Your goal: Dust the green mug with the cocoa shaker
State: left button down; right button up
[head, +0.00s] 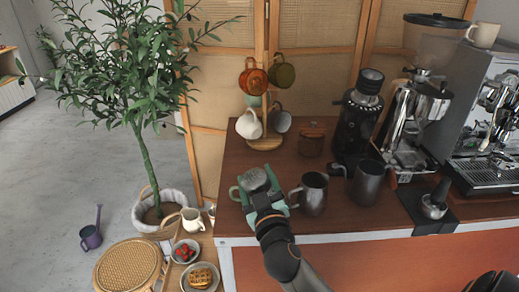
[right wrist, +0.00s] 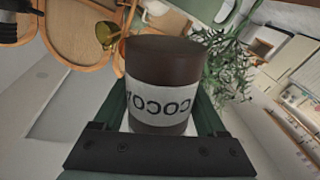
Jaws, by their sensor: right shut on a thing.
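The cocoa shaker (head: 254,179) shows its grey round top in the head view. In the right wrist view the shaker (right wrist: 163,85) is a brown cylinder with a white COCOA label between my fingers. My right gripper (head: 264,199) is shut on it at the left front of the cart. I cannot tell whether shaker and mug touch, or how far the shaker tilts. My left gripper is not in view.
Two dark metal pitchers (head: 313,193) stand just right of my right gripper. A mug tree (head: 266,120) with several mugs and a brown jar (head: 312,140) stand behind. A grinder (head: 358,120) and an espresso machine (head: 485,110) fill the right. Low table with plates (head: 200,278) lies left.

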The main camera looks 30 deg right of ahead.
jog(key=w+d+n+h, duration=0.1)
jog(key=d, duration=0.1)
jog(key=w+d+r+n+g+h, duration=0.1)
jog(key=w+d+h, duration=0.1)
jog(key=d, duration=0.1)
jog(key=w+d+r+h, duration=0.1)
jog(key=w+d, duration=0.1)
jog(key=shift+w+d+r+n+g+h+p, duration=0.1)
jog(key=shift+w+d+n+g+h+p, duration=0.05)
jog(key=shift+d+n+g+h+p, duration=0.2)
jog(key=shift+d+f+n+t+y+p, duration=0.1)
jog(key=shift+f+n+t+y+p, duration=0.1)
jog(key=shift+f+n, duration=0.65)
jog(key=shift+f+n+t+y+p, duration=0.15)
jog(key=shift+f+n, duration=0.25)
jog(key=shift+n, duration=1)
jog(key=shift+d+f+n+t+y+p, duration=0.1)
jog(key=shift+f+n+y+p, duration=0.15)
jog(key=shift+f+n, duration=0.6)
jog(key=shift+a+r+n, duration=0.1)
jog(key=shift+r+n, duration=0.15)
jog(key=shift+r, duration=0.15)
